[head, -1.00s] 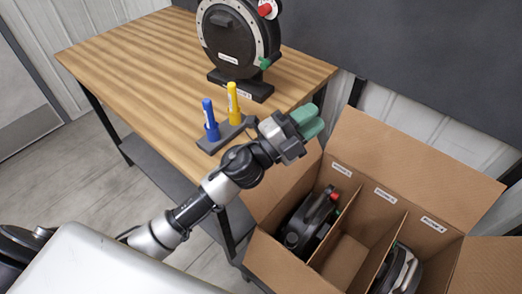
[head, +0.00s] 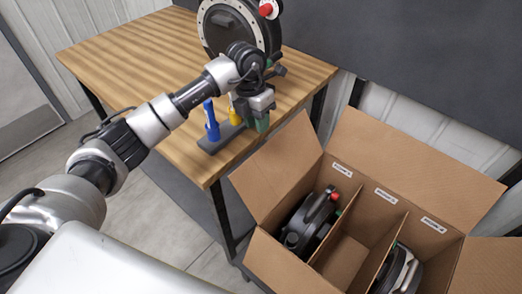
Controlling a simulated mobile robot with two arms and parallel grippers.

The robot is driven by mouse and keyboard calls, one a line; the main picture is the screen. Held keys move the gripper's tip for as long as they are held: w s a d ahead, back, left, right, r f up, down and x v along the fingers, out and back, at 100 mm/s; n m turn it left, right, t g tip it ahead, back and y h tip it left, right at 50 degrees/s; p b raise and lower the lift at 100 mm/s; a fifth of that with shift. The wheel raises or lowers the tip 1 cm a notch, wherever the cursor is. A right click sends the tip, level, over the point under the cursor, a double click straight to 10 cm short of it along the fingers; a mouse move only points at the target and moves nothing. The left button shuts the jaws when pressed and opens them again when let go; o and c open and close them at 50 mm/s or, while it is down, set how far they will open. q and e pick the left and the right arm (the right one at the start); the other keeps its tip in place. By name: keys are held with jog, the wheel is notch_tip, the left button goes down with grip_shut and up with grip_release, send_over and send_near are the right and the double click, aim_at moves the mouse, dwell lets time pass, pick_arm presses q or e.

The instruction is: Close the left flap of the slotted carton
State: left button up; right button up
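The slotted carton (head: 283,262) stands open at the lower right, with labelled compartments inside. Its left flap (head: 277,168) stands open, tilted outward to the left toward the table. The far flap (head: 415,172) and the right flap (head: 490,265) are open too. My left gripper (head: 262,124) points down above the table's right edge, just left of the left flap's upper edge. I cannot tell whether its green-tipped fingers touch the flap or are apart. My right gripper is out of view.
A black round seed meter (head: 235,28) stands on the wooden table (head: 130,62). A blue marker (head: 211,124) and a yellow marker (head: 235,112) stand in a dark holder behind and beside my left gripper.

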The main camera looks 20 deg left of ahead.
aim_at(261, 153)
pick_arm(q)
jog(key=f, duration=0.3)
jog(key=d+f+p, duration=0.1)
jog(key=f, duration=0.6)
jog(key=shift+s+d+f, duration=0.15)
jog(key=shift+s+f, duration=0.1)
jog(key=shift+f, duration=0.05)
grip_shut()
